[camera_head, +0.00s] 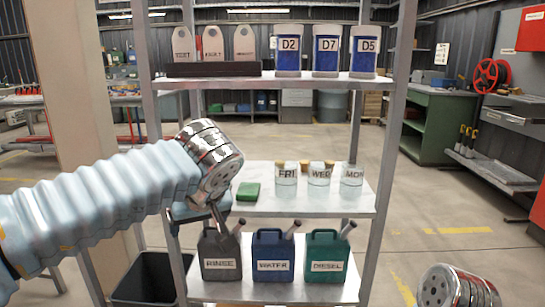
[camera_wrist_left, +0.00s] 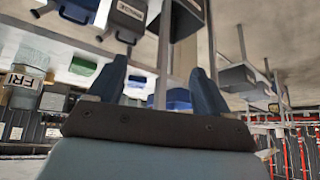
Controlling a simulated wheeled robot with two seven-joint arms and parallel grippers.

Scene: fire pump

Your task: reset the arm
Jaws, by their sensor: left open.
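My left arm (camera_head: 100,200) reaches in from the left to the front left side of the shelf rack. My left gripper (camera_head: 204,222) hangs below its shiny wrist joint, in front of the rack and just above the grey RINSE can (camera_head: 221,254). In the left wrist view the two fingers of the left gripper (camera_wrist_left: 161,75) are spread with nothing held between them. That view is turned upside down. Only a shiny joint of my right arm (camera_head: 455,288) shows at the bottom right; its gripper is out of view.
The rack (camera_head: 300,206) holds a blue WATER can (camera_head: 273,256), a green DIESEL can (camera_head: 325,256), lidded jars (camera_head: 319,175), a green block (camera_head: 248,191) and blue canisters (camera_head: 327,50). A black bin (camera_head: 150,277) stands at left. Floor at right is open.

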